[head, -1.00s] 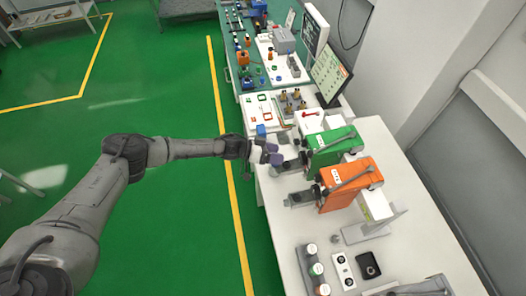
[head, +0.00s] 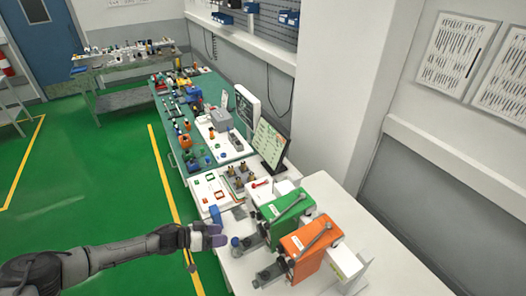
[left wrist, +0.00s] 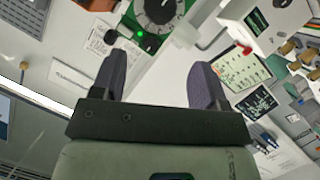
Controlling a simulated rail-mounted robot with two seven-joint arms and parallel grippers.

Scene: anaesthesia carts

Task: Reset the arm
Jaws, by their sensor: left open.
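My left gripper (head: 208,238) is at the end of the arm that comes in from the left in the head view. It hangs at the bench's left edge, left of the green device. Its two dark fingers are spread with nothing between them in the left wrist view (left wrist: 158,82). The green device (head: 287,217) and the orange device (head: 312,248) stand side by side on the white bench. A dial on a green face (left wrist: 158,12) shows beyond the fingers in the left wrist view. My right gripper does not show.
A monitor (head: 269,144) and a white tray with brass parts (head: 238,177) stand behind the devices. A green-topped bench (head: 176,121) with small parts runs farther back. Green floor (head: 95,190) left of the yellow line is clear.

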